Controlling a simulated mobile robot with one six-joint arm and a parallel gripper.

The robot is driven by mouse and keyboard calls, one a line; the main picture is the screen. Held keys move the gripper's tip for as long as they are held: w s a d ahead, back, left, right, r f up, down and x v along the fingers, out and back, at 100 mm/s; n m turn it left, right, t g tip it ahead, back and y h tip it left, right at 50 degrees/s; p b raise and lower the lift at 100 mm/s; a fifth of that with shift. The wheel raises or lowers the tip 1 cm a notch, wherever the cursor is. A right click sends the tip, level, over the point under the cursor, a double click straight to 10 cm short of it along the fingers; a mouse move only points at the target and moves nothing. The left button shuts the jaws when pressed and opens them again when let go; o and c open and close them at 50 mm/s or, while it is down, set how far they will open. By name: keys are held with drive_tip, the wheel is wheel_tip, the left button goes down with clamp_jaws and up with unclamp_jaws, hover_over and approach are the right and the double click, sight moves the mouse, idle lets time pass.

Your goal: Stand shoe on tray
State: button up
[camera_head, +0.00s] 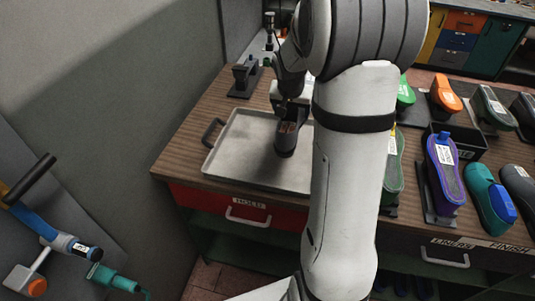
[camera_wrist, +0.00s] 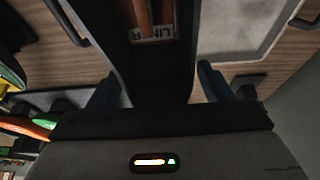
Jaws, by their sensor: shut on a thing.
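A dark shoe (camera_head: 286,143) with a brown inside is held over the metal tray (camera_head: 232,137) on the wooden bench. The shoe's toe points toward the front of the bench, and a shadow falls on the tray beneath it. I cannot tell whether its sole touches the tray. My gripper (camera_head: 290,108) is shut on the shoe from above and behind. In the wrist view, the dark shoe (camera_wrist: 155,75) fills the space between the blue fingers of my gripper (camera_wrist: 160,88), with a label inside it. My arm hides the tray's right side.
Several coloured shoes stand on the right of the bench, including a purple one (camera_head: 445,172) and a teal one (camera_head: 490,198). A dark fixture (camera_head: 245,75) stands behind the tray at the left. A grey wall borders the bench's left side. The tray's left part is bare.

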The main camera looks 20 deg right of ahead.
sight(289, 119)
wheel_tip(289, 119, down, 11)
drive_tip(key=shift+r, duration=0.1)
idle(0.5)
drive_tip(key=o, duration=1.3)
drive_tip(key=shift+s, duration=0.1)
drive_tip(key=v, duration=1.1)
drive_tip(key=shift+s+a+r, duration=0.1)
drive_tip(key=shift+a+r, duration=0.05)
drive_tip(key=shift+r, duration=0.05)
drive_tip(key=shift+s+a+r, duration=0.15)
drive_tip(key=shift+s+r, duration=0.05)
drive_tip(key=shift+r, duration=0.05)
drive_tip(key=s+a+r+n, duration=0.2)
drive_tip(key=s+a, duration=0.2)
drive_tip(key=s, duration=0.3)
drive_tip(key=s+a+r+n+y, duration=0.1)
drive_tip(key=s+a, duration=0.3)
drive_tip(key=s, duration=0.4)
drive_tip(key=s+a+r+n+y, duration=0.1)
drive_tip(key=s+a+r+n, duration=0.2)
drive_tip(key=s+a, duration=0.2)
drive_tip(key=shift+s+r+n, duration=0.2)
drive_tip(key=shift+s+n, duration=0.2)
drive_tip(key=shift+s, duration=0.9)
